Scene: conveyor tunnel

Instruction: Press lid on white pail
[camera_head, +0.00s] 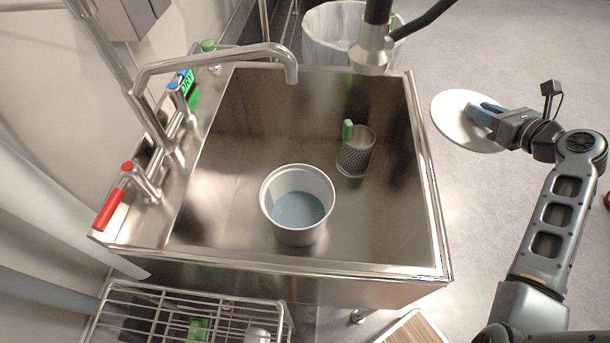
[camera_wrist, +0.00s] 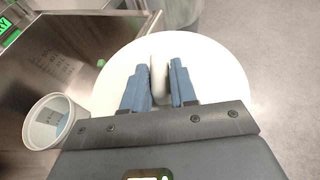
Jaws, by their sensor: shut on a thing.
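The white pail (camera_head: 297,204) stands upright and uncovered in the steel sink, with bluish liquid inside. It also shows at the lower left of the wrist view (camera_wrist: 45,124). The round white lid (camera_head: 458,121) is held by my gripper (camera_head: 481,115) to the right of the sink, apart from the pail. In the wrist view, my gripper's blue fingers (camera_wrist: 159,84) are shut on a raised grip in the middle of the lid (camera_wrist: 215,70). The fingers hide part of the lid.
The sink (camera_head: 431,205) has a raised rim between lid and pail. A faucet (camera_head: 215,57) reaches over its back left, and a hanging sprayer (camera_head: 371,52) is at the back. A mesh cup (camera_head: 356,152) stands right of the pail. A wire rack (camera_head: 190,308) is in front.

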